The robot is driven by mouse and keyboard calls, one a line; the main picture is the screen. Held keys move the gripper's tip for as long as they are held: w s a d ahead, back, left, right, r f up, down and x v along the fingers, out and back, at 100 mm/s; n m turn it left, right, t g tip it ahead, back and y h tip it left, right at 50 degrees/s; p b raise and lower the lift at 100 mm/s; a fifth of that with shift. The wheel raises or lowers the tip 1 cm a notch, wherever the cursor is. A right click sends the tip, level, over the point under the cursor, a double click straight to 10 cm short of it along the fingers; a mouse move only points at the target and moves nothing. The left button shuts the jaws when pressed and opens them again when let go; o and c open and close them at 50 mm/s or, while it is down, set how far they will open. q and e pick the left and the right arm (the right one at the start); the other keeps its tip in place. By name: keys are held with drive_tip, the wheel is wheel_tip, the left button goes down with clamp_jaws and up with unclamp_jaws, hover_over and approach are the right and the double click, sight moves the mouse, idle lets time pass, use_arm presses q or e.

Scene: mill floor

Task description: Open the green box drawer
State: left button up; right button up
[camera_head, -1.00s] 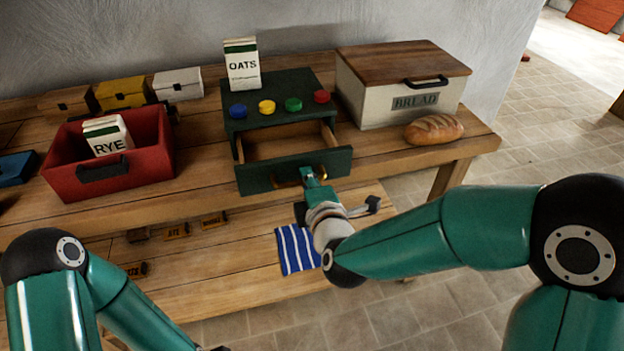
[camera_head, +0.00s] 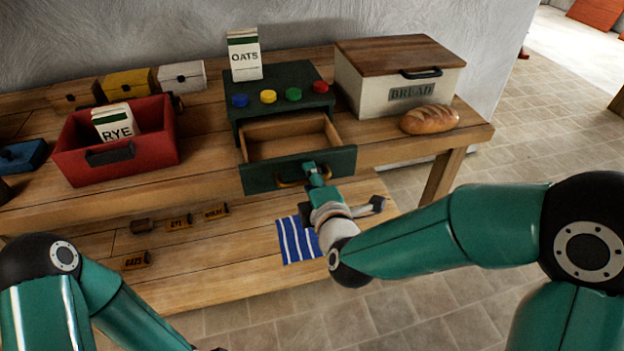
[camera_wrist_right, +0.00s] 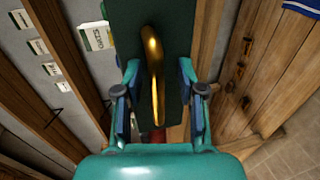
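The green box (camera_head: 285,80) stands on the upper bench top with its drawer (camera_head: 262,178) pulled well out. The drawer's inside looks empty. A curved brass handle (camera_wrist_right: 154,75) is on the drawer front; in the head view it is partly hidden by my right gripper (camera_head: 312,172). In the right wrist view my right gripper (camera_wrist_right: 160,105) has its fingers apart on either side of the handle, with a gap at each side. My left arm is at the lower left of the head view, and its gripper is out of frame.
An OATS packet (camera_head: 244,60) and several coloured knobs sit on the green box. A bread box (camera_head: 395,103) and loaf (camera_head: 430,119) are right of it. A red bin (camera_head: 150,150) with a RYE packet is left. A striped cloth (camera_head: 297,240) lies on the lower shelf.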

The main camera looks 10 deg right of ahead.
drive_tip(key=shift+r, duration=0.1)
drive_tip(key=v, duration=0.7)
drive_tip(key=shift+s, duration=0.2)
drive_tip(key=shift+d, duration=0.15)
drive_tip(key=s+d+f+m+g+h+p, duration=0.15)
drive_tip(key=d+f+g+p, duration=0.3)
drive_tip(key=f, duration=0.45)
drive_tip(key=s+d+f+m+g+h+p, duration=0.1)
drive_tip(key=s+d+f+m+g+p, duration=0.15)
drive_tip(key=d+f+p, duration=0.4)
drive_tip(key=s+a+f+m+g+y, duration=0.2)
drive_tip(key=s+a+f+m+g, duration=0.1)
drive_tip(key=s+m, duration=0.4)
drive_tip(key=s+a+f+m+g+y, duration=0.2)
drive_tip(key=s+a+f+m+g, duration=0.1)
drive_tip(key=s+f+m, duration=0.4)
drive_tip(key=f+m+g, duration=0.1)
drive_tip(key=m, duration=0.2)
drive_tip(key=shift+s+a+f+m+g, duration=0.2)
drive_tip(key=shift+s+a+m+g, duration=0.15)
drive_tip(key=shift+a+m+g, duration=0.05)
